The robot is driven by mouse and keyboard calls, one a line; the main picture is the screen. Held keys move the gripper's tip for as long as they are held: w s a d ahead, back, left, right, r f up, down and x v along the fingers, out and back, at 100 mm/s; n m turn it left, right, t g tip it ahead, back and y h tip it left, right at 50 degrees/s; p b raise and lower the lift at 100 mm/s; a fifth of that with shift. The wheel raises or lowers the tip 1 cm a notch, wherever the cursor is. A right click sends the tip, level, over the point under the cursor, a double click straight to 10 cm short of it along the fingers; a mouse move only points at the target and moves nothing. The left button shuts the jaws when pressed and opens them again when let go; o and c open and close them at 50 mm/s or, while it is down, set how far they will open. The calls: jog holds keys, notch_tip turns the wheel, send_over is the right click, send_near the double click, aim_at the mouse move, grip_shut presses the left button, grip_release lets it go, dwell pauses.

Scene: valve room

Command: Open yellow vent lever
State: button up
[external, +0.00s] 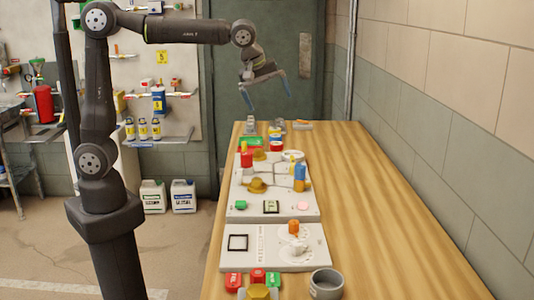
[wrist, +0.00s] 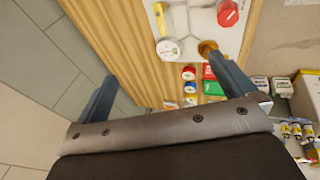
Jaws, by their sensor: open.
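In the wrist view a yellow-tipped lever (wrist: 159,17) sits near a round white dial (wrist: 168,49). My gripper (external: 266,95) is open and empty, high above the far end of the table and apart from the panel. In the wrist view its two blue-grey fingers (wrist: 165,72) are spread wide, with nothing between them. The lever's exact position is too small to tell.
The wooden table (external: 380,220) is clear along its right side. A red knob (external: 246,158) and a gold knob (external: 257,186) are on the far panel. A nearer panel (external: 270,262) has an orange handle (external: 294,228). A grey cup (external: 326,284) stands in front. A wall runs along the right.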

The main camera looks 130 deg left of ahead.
jog(key=shift+s+d+r, duration=0.1)
jog(key=shift+d+r, duration=0.15)
jog(key=shift+r, duration=0.25)
jog(key=shift+c, duration=0.4)
